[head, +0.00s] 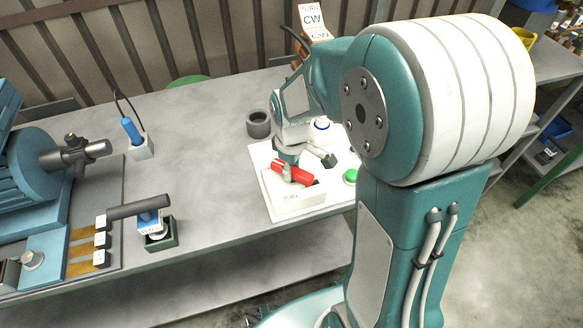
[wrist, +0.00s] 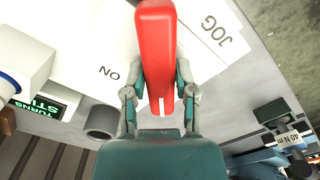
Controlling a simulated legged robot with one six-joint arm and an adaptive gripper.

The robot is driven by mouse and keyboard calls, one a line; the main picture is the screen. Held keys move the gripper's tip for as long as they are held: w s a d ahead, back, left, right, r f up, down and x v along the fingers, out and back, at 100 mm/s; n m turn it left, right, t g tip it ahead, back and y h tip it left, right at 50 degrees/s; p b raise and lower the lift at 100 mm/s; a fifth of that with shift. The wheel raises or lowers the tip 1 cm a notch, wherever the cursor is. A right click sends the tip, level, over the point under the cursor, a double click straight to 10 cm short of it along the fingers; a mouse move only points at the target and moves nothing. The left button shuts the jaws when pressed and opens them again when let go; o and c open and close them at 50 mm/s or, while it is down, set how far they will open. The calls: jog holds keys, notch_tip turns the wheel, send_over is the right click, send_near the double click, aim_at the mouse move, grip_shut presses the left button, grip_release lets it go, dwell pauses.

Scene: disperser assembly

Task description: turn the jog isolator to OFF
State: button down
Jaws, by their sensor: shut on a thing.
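The jog isolator is a white box (head: 296,204) marked JOG, with a red handle (head: 291,173) on top, on the bench. My gripper (head: 289,166) reaches down onto the handle. In the wrist view, the red handle (wrist: 158,45) lies between the two fingers of my gripper (wrist: 158,90), which is shut on it. The handle runs nearly up and down the picture, with a white line at its lower end. The ON label (wrist: 109,73) shows left of the handle and the JOG label (wrist: 213,30) right of it. I see no OFF label; the handle and fingers cover part of the face.
A green button (head: 350,176) sits right of the isolator. A dark grey ring (head: 258,124) stands behind it. Left on the bench are a blue-handled tool in a holder (head: 142,150), a torque tool in a green holder (head: 160,236) and a blue machine (head: 35,165). The bench between is clear.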

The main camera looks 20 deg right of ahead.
jog(key=n, duration=0.4)
jog(key=shift+n, duration=0.3)
jog(key=n, duration=0.4)
jog(key=shift+n, duration=0.4)
jog(key=shift+c, duration=2)
grip_release()
notch_tip(320, 180, up, 12)
jog(key=shift+f, duration=0.1)
